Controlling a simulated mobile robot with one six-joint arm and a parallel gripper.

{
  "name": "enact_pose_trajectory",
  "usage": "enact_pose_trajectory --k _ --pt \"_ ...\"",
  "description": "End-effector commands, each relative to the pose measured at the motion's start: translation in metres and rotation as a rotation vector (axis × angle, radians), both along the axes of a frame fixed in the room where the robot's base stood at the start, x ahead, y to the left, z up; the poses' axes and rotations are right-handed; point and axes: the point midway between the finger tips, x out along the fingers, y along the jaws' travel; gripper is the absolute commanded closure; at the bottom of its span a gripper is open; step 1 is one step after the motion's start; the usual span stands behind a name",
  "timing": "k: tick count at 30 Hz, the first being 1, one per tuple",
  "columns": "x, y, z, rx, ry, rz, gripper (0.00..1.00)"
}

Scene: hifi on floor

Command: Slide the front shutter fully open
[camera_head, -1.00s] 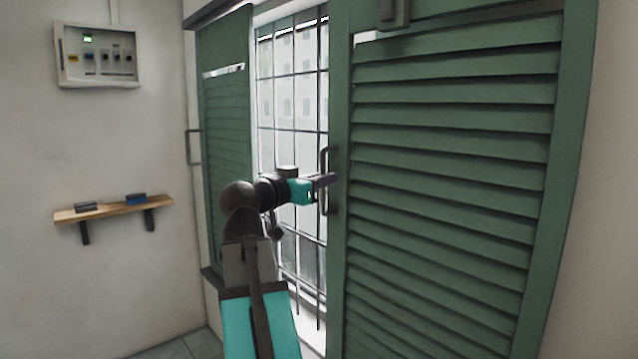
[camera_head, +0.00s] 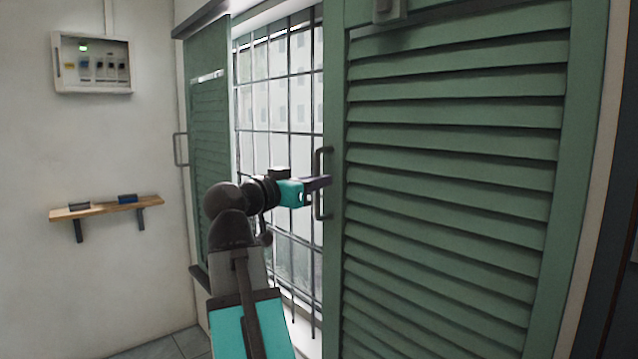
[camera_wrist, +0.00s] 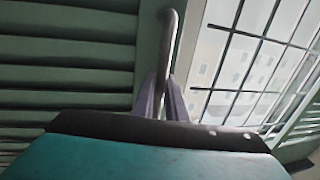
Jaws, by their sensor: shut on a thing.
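The front shutter (camera_head: 450,190) is a large green louvred panel on the right of the head view; its louvres also show at the left of the wrist view (camera_wrist: 65,60). A dark bar handle (camera_head: 319,160) stands upright on its left edge. My gripper (camera_head: 322,182) is at this handle. In the wrist view its two fingers (camera_wrist: 163,105) close around the handle's bar (camera_wrist: 167,50). A second green shutter (camera_head: 210,150) stands further back at the left, with its own handle (camera_head: 180,148).
A barred window (camera_head: 280,100) shows between the two shutters. A wooden shelf (camera_head: 105,208) with two small dark items and a switch box (camera_head: 92,64) are on the left wall. A dark strip (camera_head: 618,230) shows beyond the wall edge at the far right.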

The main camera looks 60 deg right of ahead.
Motion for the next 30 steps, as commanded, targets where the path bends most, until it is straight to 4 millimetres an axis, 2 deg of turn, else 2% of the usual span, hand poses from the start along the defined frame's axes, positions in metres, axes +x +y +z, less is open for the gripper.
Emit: enact_pose_trajectory --k 14,15,18,30 --pt "-0.0026 0.0020 0.0013 -0.003 0.002 -0.007 1.00" --pt "-0.0027 0.0020 0.0011 -0.003 0.002 -0.008 0.84" --pt "-0.0022 0.0021 0.0006 -0.001 0.001 -0.006 0.69" --pt "0.0007 0.0044 0.0002 -0.001 0.000 0.001 0.69"
